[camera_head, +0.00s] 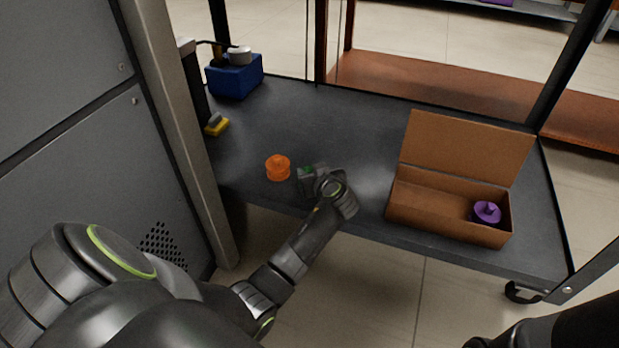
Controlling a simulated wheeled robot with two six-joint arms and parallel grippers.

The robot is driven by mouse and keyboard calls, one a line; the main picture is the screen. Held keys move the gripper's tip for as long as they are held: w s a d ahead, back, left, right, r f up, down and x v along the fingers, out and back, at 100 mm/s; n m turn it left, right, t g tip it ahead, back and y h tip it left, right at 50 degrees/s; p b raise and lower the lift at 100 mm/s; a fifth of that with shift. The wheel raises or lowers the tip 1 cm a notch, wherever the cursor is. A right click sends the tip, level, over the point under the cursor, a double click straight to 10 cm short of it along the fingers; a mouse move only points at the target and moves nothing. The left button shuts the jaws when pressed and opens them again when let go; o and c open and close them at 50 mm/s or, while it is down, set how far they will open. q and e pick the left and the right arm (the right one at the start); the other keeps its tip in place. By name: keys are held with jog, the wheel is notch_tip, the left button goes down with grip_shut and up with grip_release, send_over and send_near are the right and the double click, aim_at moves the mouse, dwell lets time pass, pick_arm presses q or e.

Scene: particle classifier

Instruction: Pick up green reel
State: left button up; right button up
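My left gripper (309,176) is low over the grey table top near its front edge. Only a small patch of the green reel (307,169) shows, at the gripper's fingers; the gripper hides the rest. I cannot tell whether the fingers are closed on it or only around it. An orange reel (278,167) stands on the table just left of the gripper, apart from it. Part of my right arm shows at the bottom right corner; its gripper is out of view.
An open brown box (446,216) with its lid raised stands on the right, with a purple reel (486,212) inside at its right end. A blue bin (234,80) and a yellow-grey item (216,124) sit at the left. The back middle of the table (330,120) is clear.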

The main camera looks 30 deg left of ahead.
pick_arm(q)
grip_shut()
jog(key=shift+r, duration=0.15)
